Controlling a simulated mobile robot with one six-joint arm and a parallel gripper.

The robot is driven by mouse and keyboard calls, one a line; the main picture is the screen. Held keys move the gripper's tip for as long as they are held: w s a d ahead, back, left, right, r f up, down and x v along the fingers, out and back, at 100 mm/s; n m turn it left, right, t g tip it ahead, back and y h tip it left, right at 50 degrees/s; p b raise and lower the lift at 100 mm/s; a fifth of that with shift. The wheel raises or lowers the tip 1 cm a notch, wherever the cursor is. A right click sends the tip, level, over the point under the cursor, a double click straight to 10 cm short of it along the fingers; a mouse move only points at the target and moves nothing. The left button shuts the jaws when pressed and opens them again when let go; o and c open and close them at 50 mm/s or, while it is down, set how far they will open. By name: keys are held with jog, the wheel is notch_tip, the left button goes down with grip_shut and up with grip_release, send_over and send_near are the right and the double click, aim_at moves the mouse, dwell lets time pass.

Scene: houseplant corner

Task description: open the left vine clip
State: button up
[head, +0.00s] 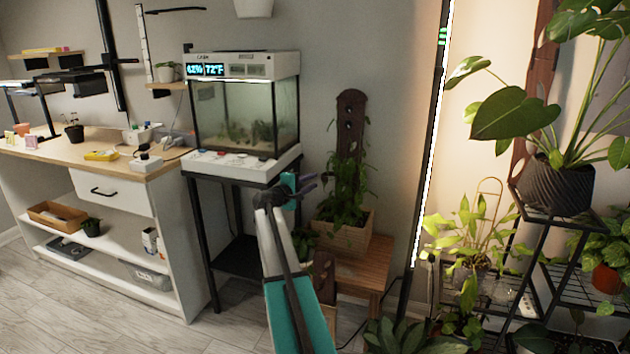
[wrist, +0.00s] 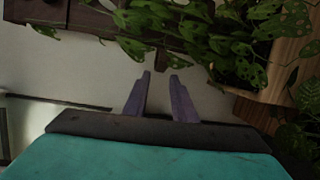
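The tall brown plant board (head: 350,105) stands in a wooden planter box (head: 345,235) with a leafy vine (head: 350,180) on it. It also shows across the top of the wrist view (wrist: 90,18). A small dark brown piece (wrist: 161,58) sticks out from the board's edge there, partly among leaves; it may be the left vine clip, but I cannot tell whether it is open or shut. My gripper (head: 313,182) is left of the board and vine in the head view. In the wrist view its two purple fingers (wrist: 161,76) are apart and empty, pointing at that piece.
A terrarium (head: 245,115) on a dark stand is left of my gripper. The planter stands on a wooden stool (head: 360,270). Vine leaves (wrist: 235,45) hang close right of my fingers in the wrist view. A lit vertical pole (head: 432,140) and plant racks stand to the right.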

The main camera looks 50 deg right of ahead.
jog(key=s+a+p, duration=0.1)
jog(key=a, duration=0.8)
jog(key=shift+s+a+r, duration=0.15)
jog(key=shift+a+r, duration=0.15)
jog(key=shift+r, duration=0.15)
jog(key=shift+d+f, duration=0.1)
jog(key=shift+d, duration=0.1)
grip_shut()
jog(key=s+d+f+m+t+y, duration=0.1)
jog(key=d+f+t, duration=0.1)
jog(key=d, duration=0.1)
jog(key=s+d+f+m+t+y, duration=0.1)
jog(key=s+d+f+t, duration=0.1)
jog(key=d+t, duration=0.1)
jog(key=s+d+f+t+y+p, duration=0.1)
jog(key=d+f+t, duration=0.1)
jog(key=d+t, duration=0.1)
jog(key=shift+s+d+f+m+y, duration=0.25)
jog(key=shift+d+f+m+y, duration=0.1)
jog(key=shift+d+m+y, duration=0.1)
jog(key=s+a+r+m+t+y, duration=0.1)
jog(key=s+t+y, duration=0.4)
jog(key=s, duration=0.8)
jog(key=r+m+t, duration=0.1)
jog(key=m+t, duration=0.1)
jog(key=t, duration=0.1)
jog(key=shift+s+a+m+t, duration=0.3)
jog(key=shift+s+m+t, duration=0.05)
jog(key=shift+t, duration=0.05)
